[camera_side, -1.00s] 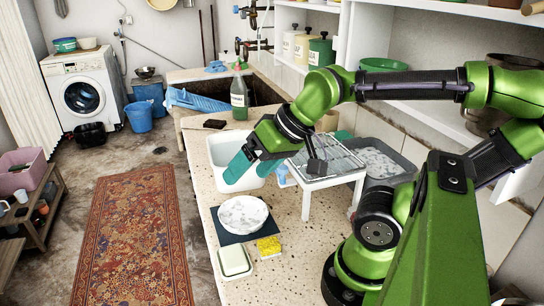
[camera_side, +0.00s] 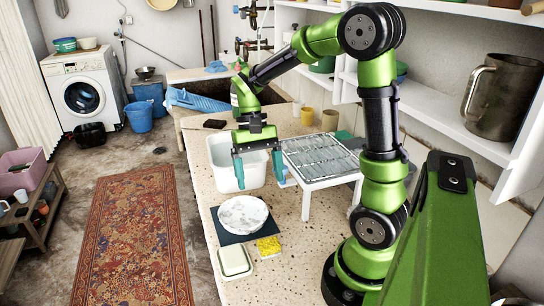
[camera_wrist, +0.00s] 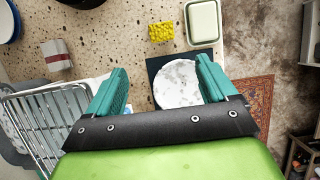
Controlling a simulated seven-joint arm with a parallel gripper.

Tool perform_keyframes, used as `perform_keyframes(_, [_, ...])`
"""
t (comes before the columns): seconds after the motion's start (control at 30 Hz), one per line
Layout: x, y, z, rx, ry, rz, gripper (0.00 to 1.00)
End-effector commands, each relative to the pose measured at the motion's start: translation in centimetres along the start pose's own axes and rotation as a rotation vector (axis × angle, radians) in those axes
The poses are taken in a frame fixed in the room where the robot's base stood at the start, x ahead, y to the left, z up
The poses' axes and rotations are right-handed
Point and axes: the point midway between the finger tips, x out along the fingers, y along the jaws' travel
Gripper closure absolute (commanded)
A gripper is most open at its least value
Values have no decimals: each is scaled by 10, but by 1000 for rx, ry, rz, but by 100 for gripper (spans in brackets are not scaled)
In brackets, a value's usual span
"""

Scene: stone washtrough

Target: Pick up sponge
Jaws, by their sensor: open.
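A small yellow sponge (camera_side: 268,247) lies flat on the speckled counter near its front, right of a soap dish and beside a dark mat. It also shows near the top of the wrist view (camera_wrist: 162,32), apart from the fingers. My gripper (camera_side: 259,172) is open and empty, with its teal fingers pointing down. It hangs by the right end of a white basin, farther back than the sponge. In the wrist view, the open fingers (camera_wrist: 162,68) frame part of the white bowl below, and the sponge lies beyond the fingertips. The sponge is unobstructed in both views.
A white speckled bowl (camera_side: 242,213) stands on the dark mat (camera_side: 226,236). A pale soap dish (camera_side: 234,261) is left of the sponge. The white basin (camera_side: 222,180) and a raised dish rack (camera_side: 318,162) flank my gripper. Bare counter (camera_side: 290,268) lies right of the sponge.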

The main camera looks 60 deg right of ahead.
Motion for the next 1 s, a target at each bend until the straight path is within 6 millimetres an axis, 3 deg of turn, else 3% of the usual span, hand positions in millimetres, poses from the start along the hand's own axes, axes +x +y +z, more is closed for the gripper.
perform_keyframes(0.4, [88,0,1,-1,-3,2,15])
perform_keyframes(0.73, [117,-1,1,-2,-2,1,15])
perform_keyframes(1.0, [154,-3,2,-2,-2,1,15])
